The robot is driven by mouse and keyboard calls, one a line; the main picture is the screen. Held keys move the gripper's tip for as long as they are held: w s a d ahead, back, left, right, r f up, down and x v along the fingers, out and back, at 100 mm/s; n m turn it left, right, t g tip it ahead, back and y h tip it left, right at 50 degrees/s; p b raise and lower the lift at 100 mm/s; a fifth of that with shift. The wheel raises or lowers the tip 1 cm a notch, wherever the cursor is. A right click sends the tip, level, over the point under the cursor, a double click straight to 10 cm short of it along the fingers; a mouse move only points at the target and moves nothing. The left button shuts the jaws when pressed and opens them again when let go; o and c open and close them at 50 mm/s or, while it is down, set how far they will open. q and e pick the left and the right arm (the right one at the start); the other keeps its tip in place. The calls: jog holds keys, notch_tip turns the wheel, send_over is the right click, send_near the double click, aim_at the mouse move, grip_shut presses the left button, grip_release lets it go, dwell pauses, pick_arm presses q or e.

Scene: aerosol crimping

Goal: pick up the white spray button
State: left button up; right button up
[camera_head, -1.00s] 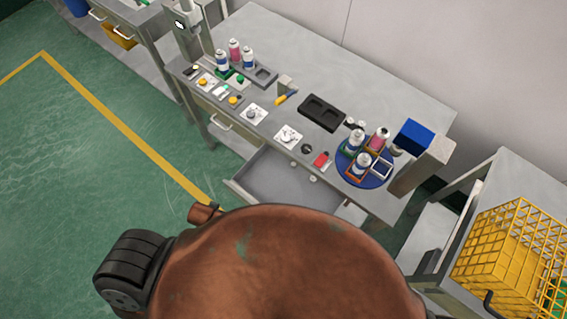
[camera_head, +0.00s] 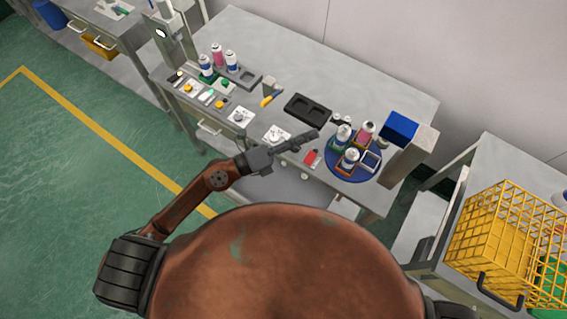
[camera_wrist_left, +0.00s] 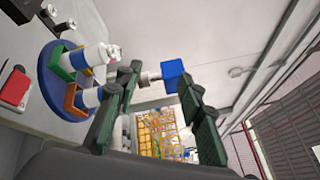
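Small white parts, too small to tell which is the spray button, sit on a white plate (camera_head: 240,117) and on a second white plate (camera_head: 277,134) along the table's front edge. Another small pale part (camera_head: 207,96) lies in the row further left. My left gripper (camera_head: 314,136) is over the table's front edge, right of the second plate and near the red item. In the left wrist view my left gripper (camera_wrist_left: 164,82) has its two green-black fingers spread apart with nothing held between them. My right gripper is not in view.
A red item (camera_head: 312,158) and a black tray (camera_head: 307,110) are near my left gripper. A yellow basket (camera_head: 505,240) stands at right.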

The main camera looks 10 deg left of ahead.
pick_arm(q)
notch_tip(320, 180, down, 7)
jog(key=s+d+m+g+y, duration=0.2)
jog(key=m+g, duration=0.1)
jog(key=m, duration=0.1)
jog(key=m+g+y, duration=0.2)
jog(key=m+y, duration=0.2)
jog(key=y, duration=0.5)
send_near(284, 163)
jog(key=shift+b+x, duration=0.3)
jog(key=shift+x, duration=0.7)
jog(key=shift+m, duration=0.3)
jog(key=shift+b+x, duration=0.35)
jog(key=shift+x, duration=2.6)
jog(key=shift+c, duration=0.3)
jog(key=c, duration=0.7)
